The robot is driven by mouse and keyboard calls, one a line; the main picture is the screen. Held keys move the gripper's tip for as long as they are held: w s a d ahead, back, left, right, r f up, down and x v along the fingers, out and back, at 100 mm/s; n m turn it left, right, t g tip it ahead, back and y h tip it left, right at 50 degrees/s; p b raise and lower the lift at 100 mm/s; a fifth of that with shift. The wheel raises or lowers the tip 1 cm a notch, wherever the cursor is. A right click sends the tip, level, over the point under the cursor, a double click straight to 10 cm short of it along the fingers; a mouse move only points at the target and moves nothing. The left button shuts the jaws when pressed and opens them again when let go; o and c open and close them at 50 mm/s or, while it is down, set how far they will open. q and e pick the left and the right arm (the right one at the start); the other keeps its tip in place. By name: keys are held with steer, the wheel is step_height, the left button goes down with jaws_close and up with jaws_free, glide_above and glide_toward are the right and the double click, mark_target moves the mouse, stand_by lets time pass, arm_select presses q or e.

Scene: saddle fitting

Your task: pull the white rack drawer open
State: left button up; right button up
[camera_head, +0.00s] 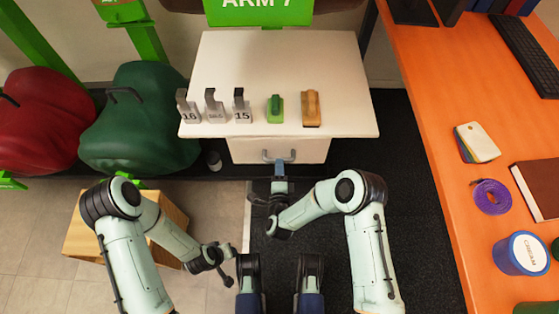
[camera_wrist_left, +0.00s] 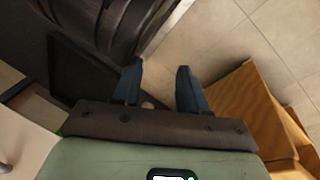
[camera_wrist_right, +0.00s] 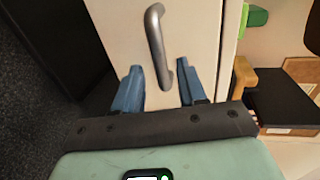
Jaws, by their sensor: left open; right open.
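The white rack drawer (camera_head: 310,150) sits under the white rack top (camera_head: 285,75), and no drawer interior shows. Its grey bar handle (camera_head: 264,155) is on the front; it also shows in the right wrist view (camera_wrist_right: 154,35). My right gripper (camera_head: 279,166) is open at the handle. In the right wrist view its blue fingers (camera_wrist_right: 160,68) stand either side of the handle's near end; I cannot tell whether they touch it. My left gripper (camera_head: 226,277) is open and empty, low over the floor at the left; its fingers also show in the left wrist view (camera_wrist_left: 160,68).
A wooden box (camera_head: 85,240) is on the floor beside my left arm. An orange bench (camera_head: 435,120) runs along the right.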

arm_select(q)
steer(key=shift+s+a+f+g+b, duration=0.15)
steer(key=shift+s+f+g+b, duration=0.4)
steer(key=shift+s+f, duration=0.75)
arm_select(e)
steer(key=shift+x, duration=2.4)
arm_select(q)
steer(key=shift+s+r, duration=0.1)
arm_select(e)
jaws_close()
steer(key=shift+s, duration=0.2)
